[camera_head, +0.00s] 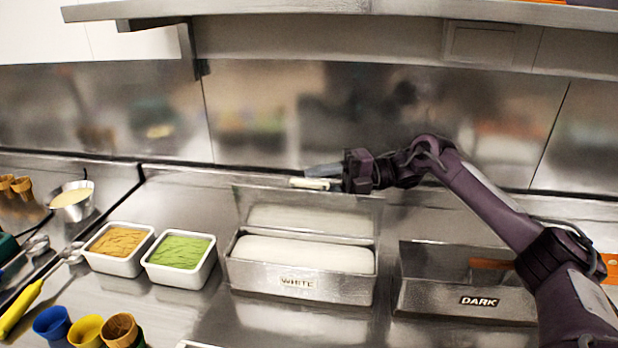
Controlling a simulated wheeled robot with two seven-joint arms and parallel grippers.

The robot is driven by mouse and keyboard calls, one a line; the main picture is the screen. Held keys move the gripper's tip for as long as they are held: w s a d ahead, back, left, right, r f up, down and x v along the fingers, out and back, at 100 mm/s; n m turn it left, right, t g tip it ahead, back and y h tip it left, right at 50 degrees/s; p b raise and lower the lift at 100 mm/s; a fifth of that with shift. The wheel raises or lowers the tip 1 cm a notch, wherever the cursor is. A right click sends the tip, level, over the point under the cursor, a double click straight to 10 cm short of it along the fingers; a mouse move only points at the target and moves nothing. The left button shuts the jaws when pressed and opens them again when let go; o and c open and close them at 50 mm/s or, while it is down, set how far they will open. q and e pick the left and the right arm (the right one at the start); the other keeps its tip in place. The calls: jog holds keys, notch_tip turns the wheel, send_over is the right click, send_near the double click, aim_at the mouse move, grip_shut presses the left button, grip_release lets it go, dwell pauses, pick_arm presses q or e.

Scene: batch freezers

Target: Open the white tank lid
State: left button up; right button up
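The white tank (300,286), a steel box with a "WHITE" label, stands at the middle of the counter with white contents showing. Its lid (250,200) stands raised and roughly upright along the tank's back edge. My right gripper (312,177) is at the lid's top edge, fingers pointing left. Its two fingers show apart, one grey above and one pale below, with nothing seen held between them. I cannot tell whether it touches the lid. My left gripper is out of view.
The dark tank (465,300), labelled "DARK", stands to the right, below my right arm. Orange (118,248) and green (180,251) food tubs stand to the left. Several cups (87,330) are at the front left. A steel shelf (300,8) runs overhead.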

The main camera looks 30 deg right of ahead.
jog(key=shift+p+x, duration=0.3)
jog(key=shift+x, duration=0.8)
grip_shut()
